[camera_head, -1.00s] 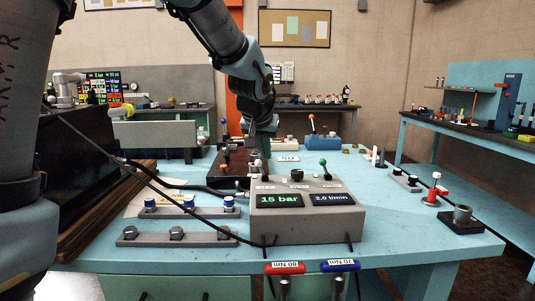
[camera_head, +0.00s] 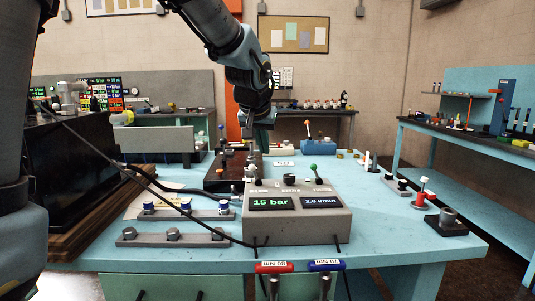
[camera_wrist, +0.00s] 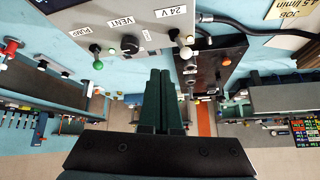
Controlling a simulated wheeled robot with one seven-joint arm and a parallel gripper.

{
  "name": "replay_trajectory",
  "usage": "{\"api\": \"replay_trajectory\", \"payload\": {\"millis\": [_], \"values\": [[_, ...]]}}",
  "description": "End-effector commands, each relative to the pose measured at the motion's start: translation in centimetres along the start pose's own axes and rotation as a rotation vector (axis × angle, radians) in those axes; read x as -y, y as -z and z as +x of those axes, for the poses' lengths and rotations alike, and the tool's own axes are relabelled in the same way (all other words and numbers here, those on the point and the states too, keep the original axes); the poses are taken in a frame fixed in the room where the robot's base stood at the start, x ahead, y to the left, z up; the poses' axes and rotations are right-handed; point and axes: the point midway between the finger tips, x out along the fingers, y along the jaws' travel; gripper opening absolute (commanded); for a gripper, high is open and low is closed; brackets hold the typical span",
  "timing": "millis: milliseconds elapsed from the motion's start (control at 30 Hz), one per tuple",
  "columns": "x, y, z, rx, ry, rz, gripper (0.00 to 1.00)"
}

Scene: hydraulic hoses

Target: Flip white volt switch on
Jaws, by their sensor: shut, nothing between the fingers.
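The grey control box (camera_head: 300,226) with two lit displays stands on the blue table in the head view. The white-tipped switch (camera_wrist: 185,51) is beside the "24 V" label on the box in the wrist view. The green-tipped pump switch (camera_wrist: 97,63) and the black vent knob (camera_wrist: 130,45) are to its left there; the green tip also shows in the head view (camera_head: 313,167). My gripper (camera_wrist: 160,74) is shut and empty, with its dark fingers apart from the switches. In the head view my gripper (camera_head: 262,142) is above and behind the box's left part.
A dark block with fittings (camera_wrist: 212,70) lies beside the box. Black hoses run across the table's left side. A rail with blue-capped fittings (camera_head: 180,214) lies left of the box. Red and blue torque tools (camera_head: 273,267) hang at the front edge.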

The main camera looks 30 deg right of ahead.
Motion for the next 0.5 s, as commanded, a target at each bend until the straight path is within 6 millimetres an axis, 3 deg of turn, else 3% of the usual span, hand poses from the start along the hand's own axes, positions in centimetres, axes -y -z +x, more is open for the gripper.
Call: {"api": "replay_trajectory", "payload": {"millis": [300, 500], "values": [[1.2, -0.8, -5.0, -0.003, -0.003, 0.001, 0.0], [1.6, -1.0, -6.8, -0.001, -0.003, 0.002, 0.0]]}}
